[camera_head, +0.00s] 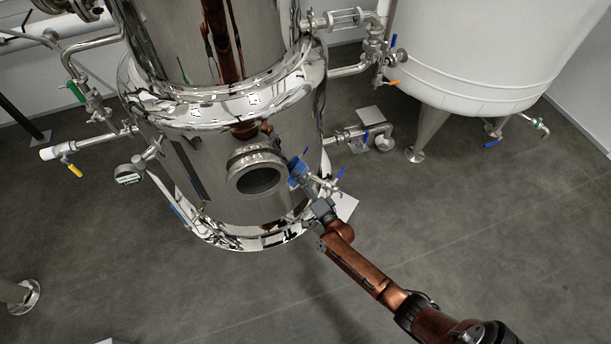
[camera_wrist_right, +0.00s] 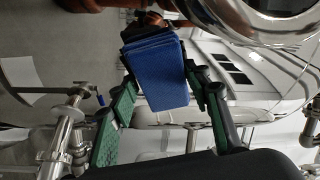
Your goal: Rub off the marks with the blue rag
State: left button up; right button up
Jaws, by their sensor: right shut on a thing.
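The blue rag (camera_head: 295,168) is a small folded cloth close to the polished steel tank (camera_head: 200,185), just right of its round port (camera_head: 258,178). My right gripper (camera_head: 303,180) is shut on the rag, with its arm reaching in from the lower right. In the right wrist view the folded rag (camera_wrist_right: 157,75) sits between the green-padded fingers of the gripper (camera_wrist_right: 160,85). I cannot tell whether the rag touches the tank wall. I cannot make out any marks among the reflections on the steel. My left gripper is not in view.
A blue-handled valve (camera_head: 335,182) on a pipe stands just right of the gripper. A white tank (camera_head: 480,60) on steel legs is at the upper right. Valves and pipes (camera_head: 85,145) stick out at the tank's left. The grey floor (camera_head: 480,220) at the right is clear.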

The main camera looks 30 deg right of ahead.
aim_at(306, 168)
jog(key=shift+w+d+r+p, duration=0.25)
jog(key=shift+d+r+p, duration=0.25)
jog(key=shift+d+r, duration=0.4)
jog(key=shift+w+d+r+b, duration=0.1)
jog(key=shift+w+d+b, duration=0.2)
jog(key=shift+d, duration=0.2)
jog(key=shift+w+d+r, duration=0.15)
jog(key=shift+d+r, duration=0.05)
jog(key=shift+d, duration=0.15)
jog(key=shift+w+d+b, duration=0.2)
jog(key=shift+d+b, duration=0.2)
jog(key=shift+d, duration=0.5)
jog(key=shift+w+d+b, duration=0.2)
jog(key=shift+d+b, duration=0.2)
jog(key=shift+d, duration=0.45)
jog(key=shift+w+d+f+b, duration=0.1)
jog(key=shift+d+b, duration=0.15)
jog(key=shift+d, duration=0.25)
jog(key=shift+w+d+r+b, duration=0.1)
jog(key=shift+w+d+b, duration=0.1)
jog(key=shift+d, duration=0.35)
jog(key=shift+w+d+f+b, duration=0.1)
jog(key=shift+d+b, duration=0.15)
jog(key=shift+d, duration=0.25)
jog(key=shift+s, duration=0.15)
